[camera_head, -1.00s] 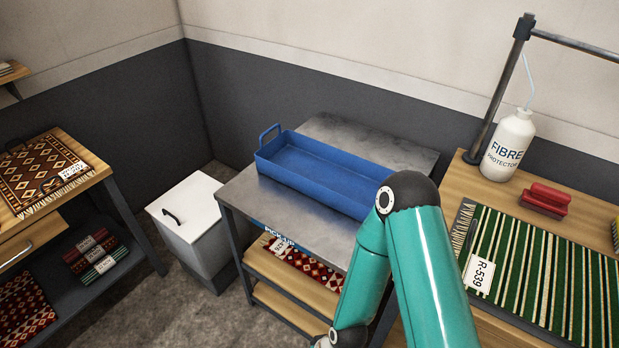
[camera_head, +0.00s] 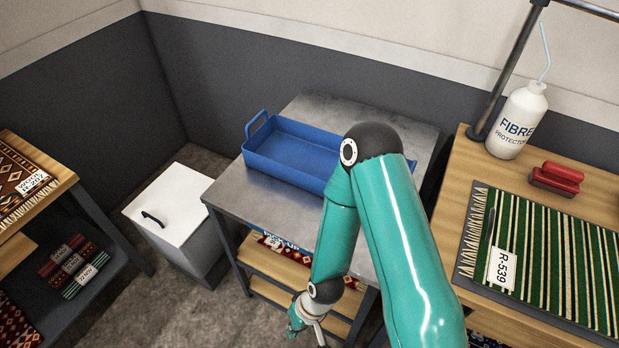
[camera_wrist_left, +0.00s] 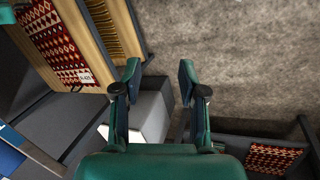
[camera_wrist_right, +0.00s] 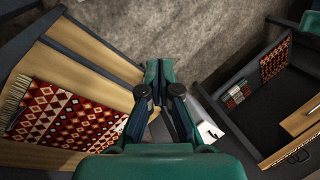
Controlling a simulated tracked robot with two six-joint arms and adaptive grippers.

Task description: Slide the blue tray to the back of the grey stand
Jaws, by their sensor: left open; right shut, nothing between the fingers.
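The blue tray (camera_head: 292,162) lies on the metal top of the grey stand (camera_head: 250,197), its long side running left to right. My right gripper (camera_head: 308,327) hangs low in front of the stand, below the top and apart from the tray. It is shut and empty in the right wrist view (camera_wrist_right: 160,70). My left gripper (camera_wrist_left: 158,74) is open and empty over the floor, seen only in the left wrist view.
A white-lidded bin (camera_head: 168,212) stands left of the stand. A wooden table (camera_head: 462,240) with a green striped rug (camera_head: 555,260), red brush (camera_head: 556,178) and white bottle (camera_head: 517,120) is at right. A rug table (camera_head: 62,172) is at left. A wall stands behind.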

